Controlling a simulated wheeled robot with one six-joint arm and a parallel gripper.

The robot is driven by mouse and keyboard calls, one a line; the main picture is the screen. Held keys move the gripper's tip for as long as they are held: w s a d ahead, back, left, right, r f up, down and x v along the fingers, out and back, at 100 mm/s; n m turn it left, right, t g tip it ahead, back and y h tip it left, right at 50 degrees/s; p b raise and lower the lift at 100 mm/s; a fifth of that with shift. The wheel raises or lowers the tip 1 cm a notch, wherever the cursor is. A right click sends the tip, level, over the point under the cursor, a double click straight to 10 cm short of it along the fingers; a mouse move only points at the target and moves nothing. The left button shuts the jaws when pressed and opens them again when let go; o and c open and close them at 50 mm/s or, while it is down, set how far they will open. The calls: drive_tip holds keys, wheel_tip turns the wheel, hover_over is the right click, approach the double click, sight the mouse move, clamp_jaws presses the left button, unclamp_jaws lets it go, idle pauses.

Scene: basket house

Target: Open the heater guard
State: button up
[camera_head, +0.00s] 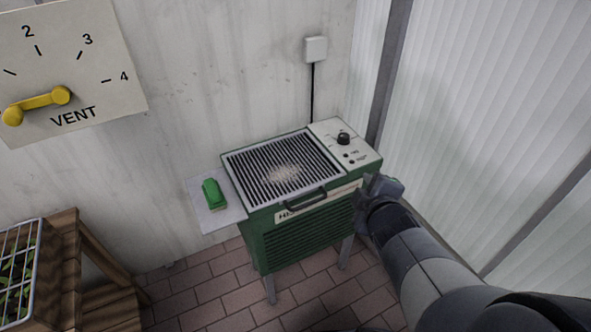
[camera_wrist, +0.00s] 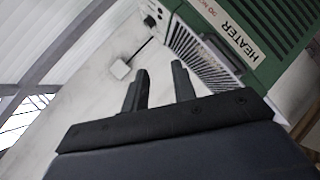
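The green heater (camera_head: 300,238) stands on legs against the wall. Its guard (camera_head: 262,160), a slatted grille, lies flat and closed over the top. A dark bar handle (camera_head: 306,202) sits on the guard's front edge. A pale dusty patch (camera_head: 283,174) shows on the slats. My gripper (camera_head: 366,205) is beside the heater's front right corner, right of the handle and apart from it. In the wrist view, the fingers of my gripper (camera_wrist: 159,82) are apart with nothing between them. The heater (camera_wrist: 262,30) and its guard (camera_wrist: 190,48) appear there tilted, at upper right.
A green brush or sponge (camera_head: 213,194) lies on a side shelf (camera_head: 232,213) left of the heater. A control panel with a black knob (camera_head: 343,139) is at the heater's right. A wooden stand (camera_head: 62,262) is at lower left. A translucent wall (camera_head: 480,120) bounds the right.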

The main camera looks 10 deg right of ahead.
sight(313, 201)
drive_tip(key=a+f+n+t+y+b, duration=0.1)
drive_tip(key=a+f+n+y+b, duration=0.2)
drive_tip(key=f+n+b, duration=0.3)
drive_tip(key=a+f+n+t+y+b, duration=0.1)
drive_tip(key=a+f+n+y+b, duration=0.15)
drive_tip(key=f+b, duration=0.45)
drive_tip(key=shift+n+y, duration=0.35)
drive_tip(key=shift+n, duration=0.1)
drive_tip(key=b+x, duration=0.1)
drive_tip(key=x, duration=0.2)
drive_tip(key=b+x, duration=0.1)
drive_tip(key=x, duration=0.3)
drive_tip(key=b+x, duration=0.1)
drive_tip(key=x, duration=0.3)
drive_tip(key=shift+w+d+r, duration=0.15)
drive_tip(key=shift+w+r, duration=0.1)
drive_tip(key=shift+r, duration=0.05)
clamp_jaws()
